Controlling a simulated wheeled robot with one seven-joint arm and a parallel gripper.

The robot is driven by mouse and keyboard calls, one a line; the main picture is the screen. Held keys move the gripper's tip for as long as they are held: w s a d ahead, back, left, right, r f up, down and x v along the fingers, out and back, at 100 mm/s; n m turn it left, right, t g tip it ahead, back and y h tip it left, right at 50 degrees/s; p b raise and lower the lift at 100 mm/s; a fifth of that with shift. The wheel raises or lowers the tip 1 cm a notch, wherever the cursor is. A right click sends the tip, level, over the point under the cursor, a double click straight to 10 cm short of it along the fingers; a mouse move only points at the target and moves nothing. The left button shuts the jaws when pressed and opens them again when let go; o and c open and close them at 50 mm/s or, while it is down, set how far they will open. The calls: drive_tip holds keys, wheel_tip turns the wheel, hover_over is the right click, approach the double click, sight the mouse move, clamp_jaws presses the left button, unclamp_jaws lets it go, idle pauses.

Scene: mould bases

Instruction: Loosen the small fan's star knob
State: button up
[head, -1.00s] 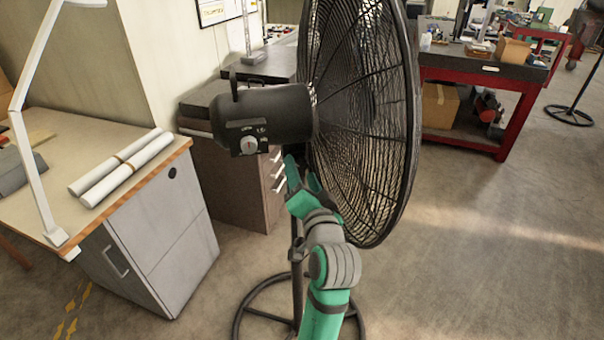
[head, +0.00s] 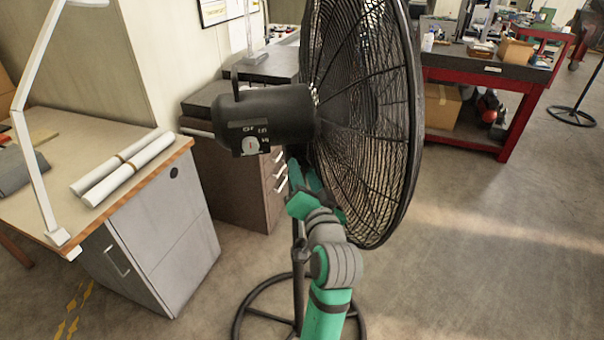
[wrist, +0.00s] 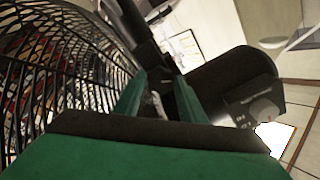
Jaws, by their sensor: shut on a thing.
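The black fan (head: 365,130) stands close in front of me, its grille facing right and its motor housing (head: 280,110) to the left, with a grey dial (head: 251,146). My green gripper (head: 298,170) is under the housing, close behind the grille, its fingertips mostly hidden in the head view. In the wrist view my gripper (wrist: 157,85) has its two green fingers beside the fan pole and housing (wrist: 225,80). It is shut on a small part between them, apparently the star knob (wrist: 157,103), of which only a pale sliver shows.
The grille (wrist: 55,65) is close on the left in the wrist view. The fan's ring base (head: 240,318) is on the floor below. A desk (head: 75,165) with paper rolls is on the left, a red workbench (head: 475,75) behind right.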

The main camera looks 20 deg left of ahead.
drive_tip(key=shift+d, duration=0.1)
drive_tip(key=o, duration=1)
drive_tip(key=shift+s, duration=0.1)
drive_tip(key=shift+o, duration=0.2)
